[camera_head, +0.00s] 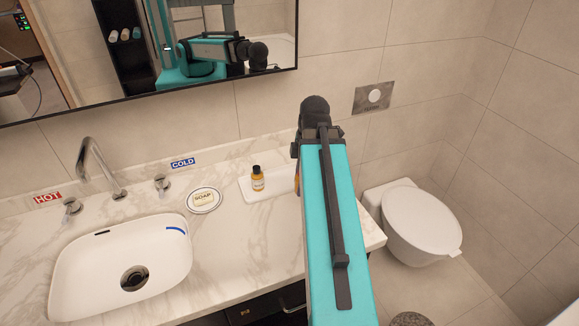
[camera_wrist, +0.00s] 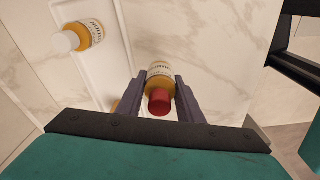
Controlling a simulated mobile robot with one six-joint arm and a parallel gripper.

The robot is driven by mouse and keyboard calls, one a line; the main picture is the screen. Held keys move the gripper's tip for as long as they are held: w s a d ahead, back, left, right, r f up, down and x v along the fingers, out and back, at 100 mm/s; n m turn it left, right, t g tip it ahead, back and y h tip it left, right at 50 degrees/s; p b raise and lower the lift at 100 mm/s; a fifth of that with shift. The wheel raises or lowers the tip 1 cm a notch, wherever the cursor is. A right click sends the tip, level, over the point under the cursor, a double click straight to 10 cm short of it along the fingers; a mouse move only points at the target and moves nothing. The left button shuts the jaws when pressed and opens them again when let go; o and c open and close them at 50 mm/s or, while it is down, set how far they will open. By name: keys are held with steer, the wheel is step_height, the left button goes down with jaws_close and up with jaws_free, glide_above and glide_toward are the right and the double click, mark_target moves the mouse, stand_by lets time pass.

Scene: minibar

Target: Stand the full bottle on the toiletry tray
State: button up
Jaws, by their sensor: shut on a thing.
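In the wrist view, my gripper (camera_wrist: 160,80) is shut on a bottle with a red cap, amber contents and a pale label (camera_wrist: 159,69). The bottle's cap points toward the camera. The white toiletry tray (camera_wrist: 120,28) lies to the left of the held bottle; I cannot tell whether the bottle touches it. Another amber bottle (camera_wrist: 88,34) with a pale-looking cap stands on the tray. In the head view my arm hides the gripper and the tray's right end.
A soap dish (camera_head: 204,208) with soap lies left of the tray. Farther left are the sink (camera_head: 80,270), faucet (camera_head: 92,160) and taps. The marble counter (camera_head: 250,240) is clear in front of the tray. A toilet (camera_head: 420,225) stands right of the counter.

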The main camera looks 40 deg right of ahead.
steer(key=shift+w+d+f+p, duration=0.15)
steer(key=shift+w+d+p, duration=0.4)
steer(key=shift+w, duration=1.1)
steer(key=shift+w+d+f+p, duration=0.25)
steer(key=shift+w+d, duration=0.45)
steer(key=shift+w, duration=1)
steer(key=shift+w+d+f+p, duration=0.1)
steer(key=shift+w+d+p, duration=0.45)
steer(key=shift+w, duration=1.1)
steer(key=shift+d, duration=0.1)
steer(key=shift+w+d, duration=0.15)
steer(key=shift+w, duration=0.25)
steer(key=shift+f+p, duration=0.75)
steer(key=shift+f, duration=1.05)
steer(key=shift+f, duration=0.15)
steer(key=o, duration=1.1)
